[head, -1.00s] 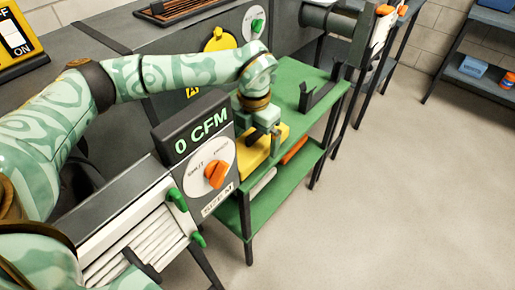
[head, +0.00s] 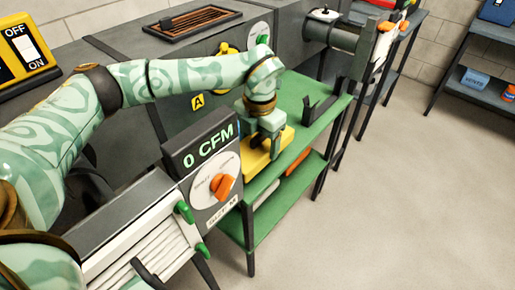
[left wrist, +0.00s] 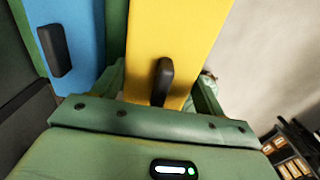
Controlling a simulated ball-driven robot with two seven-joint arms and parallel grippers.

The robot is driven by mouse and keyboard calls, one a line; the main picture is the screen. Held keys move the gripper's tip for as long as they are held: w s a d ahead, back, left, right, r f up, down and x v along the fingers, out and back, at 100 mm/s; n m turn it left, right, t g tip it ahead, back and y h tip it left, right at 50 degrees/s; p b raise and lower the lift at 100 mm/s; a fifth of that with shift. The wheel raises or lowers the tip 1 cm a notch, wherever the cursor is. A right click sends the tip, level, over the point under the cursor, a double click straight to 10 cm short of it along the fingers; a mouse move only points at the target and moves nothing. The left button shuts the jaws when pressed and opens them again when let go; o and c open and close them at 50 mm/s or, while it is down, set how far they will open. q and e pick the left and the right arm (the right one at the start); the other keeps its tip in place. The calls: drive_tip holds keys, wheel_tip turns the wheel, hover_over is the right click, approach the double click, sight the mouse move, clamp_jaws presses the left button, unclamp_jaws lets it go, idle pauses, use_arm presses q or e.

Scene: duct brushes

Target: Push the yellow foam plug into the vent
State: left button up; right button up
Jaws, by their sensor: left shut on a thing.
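The yellow foam plug (head: 256,163) is a flat block on the top of the green cart (head: 312,121). It fills the middle of the left wrist view (left wrist: 172,32), with its black handle (left wrist: 163,82) standing up from it. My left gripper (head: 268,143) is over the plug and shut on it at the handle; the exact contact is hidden. In the left wrist view its fingers (left wrist: 162,92) lie on either side of the handle. A louvred white vent unit (head: 150,240) with a "0 CFM" display (head: 209,147) stands at the lower left. My right gripper is not in view.
A blue block (left wrist: 82,28) with a black handle sits beside the plug in the left wrist view. The display box, with its orange knob (head: 221,184), stands close in front of the cart. A black bracket (head: 322,108) rises at the cart's right. Open floor lies right.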

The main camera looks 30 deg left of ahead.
use_arm(q)
wheel_tip(320, 180, up, 9)
drive_tip(key=p, duration=0.4)
drive_tip(key=shift+f, duration=0.1)
drive_tip(key=shift+s+r+p, duration=0.1)
drive_tip(key=shift+r+p, duration=0.8)
drive_tip(key=shift+p, duration=0.15)
drive_tip(key=shift+f, duration=0.15)
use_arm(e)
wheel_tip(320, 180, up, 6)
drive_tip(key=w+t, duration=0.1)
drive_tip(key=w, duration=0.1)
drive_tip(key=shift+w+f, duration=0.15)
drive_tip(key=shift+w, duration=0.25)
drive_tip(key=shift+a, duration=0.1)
